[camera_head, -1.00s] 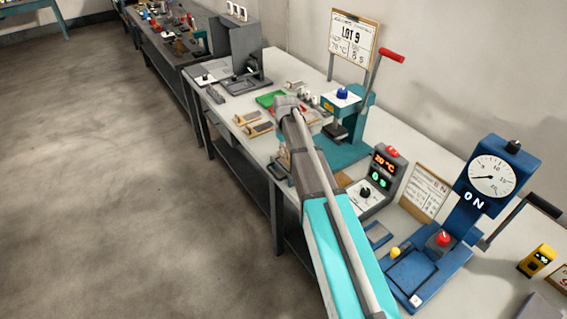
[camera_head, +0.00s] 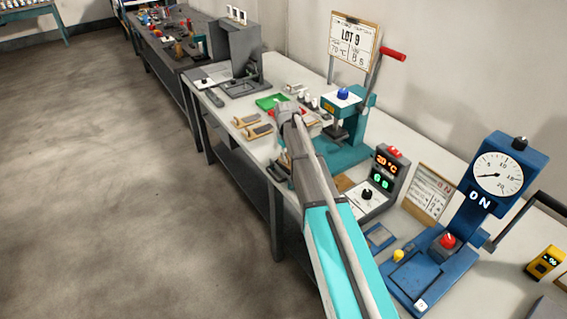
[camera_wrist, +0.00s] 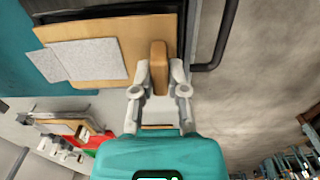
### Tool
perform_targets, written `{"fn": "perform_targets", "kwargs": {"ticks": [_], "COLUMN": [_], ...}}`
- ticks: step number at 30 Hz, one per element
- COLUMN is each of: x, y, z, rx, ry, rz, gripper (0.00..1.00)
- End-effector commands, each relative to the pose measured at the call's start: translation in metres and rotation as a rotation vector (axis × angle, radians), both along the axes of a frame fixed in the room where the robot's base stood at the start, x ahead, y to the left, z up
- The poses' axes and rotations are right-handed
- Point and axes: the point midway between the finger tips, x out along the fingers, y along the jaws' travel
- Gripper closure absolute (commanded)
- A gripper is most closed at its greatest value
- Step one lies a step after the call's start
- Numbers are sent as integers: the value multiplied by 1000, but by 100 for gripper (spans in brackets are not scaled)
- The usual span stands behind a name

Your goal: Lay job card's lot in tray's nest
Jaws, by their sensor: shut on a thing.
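In the wrist view my gripper (camera_wrist: 159,92) is shut on the tan handle (camera_wrist: 158,60) of a wooden board (camera_wrist: 140,45). Two pale grey sheets (camera_wrist: 90,60) lie on the board. A dark flat part borders the board's far side, and a teal surface (camera_wrist: 20,50) shows beside it; I cannot tell whether the board touches either. In the head view my arm hides the gripper. The job card (camera_head: 353,42) reads LOT 9, with 70 °C and 8 s below. I cannot clearly identify the tray's nest.
A teal press (camera_head: 345,110) with a red lever stands beyond my arm. A controller (camera_head: 375,182) and a blue gauge press (camera_head: 470,215) stand to the right. More wooden boards (camera_head: 257,131) and a green tray (camera_head: 270,101) lie to the left. The floor at left is clear.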

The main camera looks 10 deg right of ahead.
Motion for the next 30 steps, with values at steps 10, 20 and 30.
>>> {"fn": "perform_targets", "kwargs": {"ticks": [10, 20, 30], "x": [0, 0, 0], "y": [0, 1, 1], "z": [-16, -18, -18], "rx": [0, 0, 0], "ry": [0, 0, 0], "rz": [0, 1, 1], "gripper": [100, 100, 47]}}
